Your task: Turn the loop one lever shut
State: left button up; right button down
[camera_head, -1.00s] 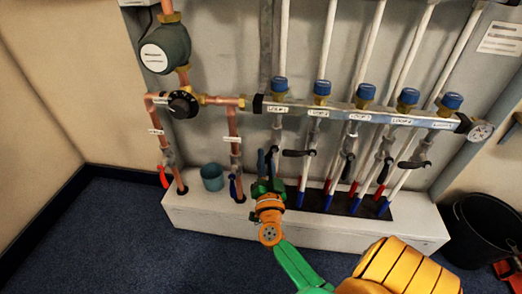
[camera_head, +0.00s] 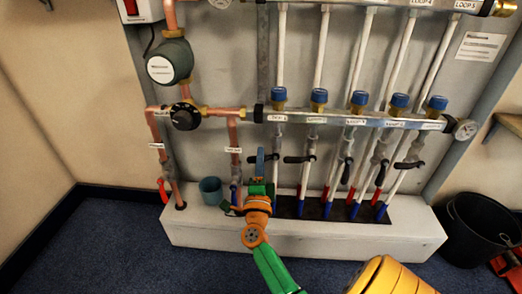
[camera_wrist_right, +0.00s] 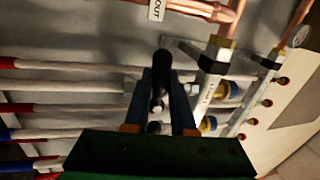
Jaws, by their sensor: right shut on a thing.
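The loop one lever is a black handle on the first white pipe, under the leftmost blue cap of the manifold bar (camera_head: 335,120). In the head view it shows as a small dark piece (camera_head: 273,157) next to my fingers. In the right wrist view the black lever (camera_wrist_right: 158,78) lies between the two blue fingers. My right gripper (camera_head: 262,162), green and orange, is shut on this lever; it also shows in the right wrist view (camera_wrist_right: 161,98). The fingers partly hide the lever and its valve. My left gripper is in neither view.
Other black levers stand close by on the right, the nearest being the loop two lever (camera_head: 298,159). A copper pipe (camera_head: 234,140) with a blue-handled valve is close on the left. A teal cup (camera_head: 210,190) stands on the white plinth (camera_head: 330,235). A black bin (camera_head: 480,225) is at right.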

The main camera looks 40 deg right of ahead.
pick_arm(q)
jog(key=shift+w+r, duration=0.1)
pick_arm(e)
jog(key=shift+r+m+g+h, duration=0.3)
jog(key=shift+r+m, duration=0.05)
jog(key=shift+m, duration=0.75)
jog(key=c, duration=0.8)
grip_release()
jog(key=shift+o, duration=0.2)
jog(key=shift+a, duration=0.15)
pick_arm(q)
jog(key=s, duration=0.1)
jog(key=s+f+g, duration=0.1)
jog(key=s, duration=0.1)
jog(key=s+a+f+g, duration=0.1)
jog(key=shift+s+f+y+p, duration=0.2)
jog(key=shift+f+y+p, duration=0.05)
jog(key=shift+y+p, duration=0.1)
pick_arm(e)
jog(key=v, duration=0.6)
jog(key=shift+s+a, duration=0.25)
jog(key=shift+s, duration=0.05)
jog(key=shift+f, duration=0.1)
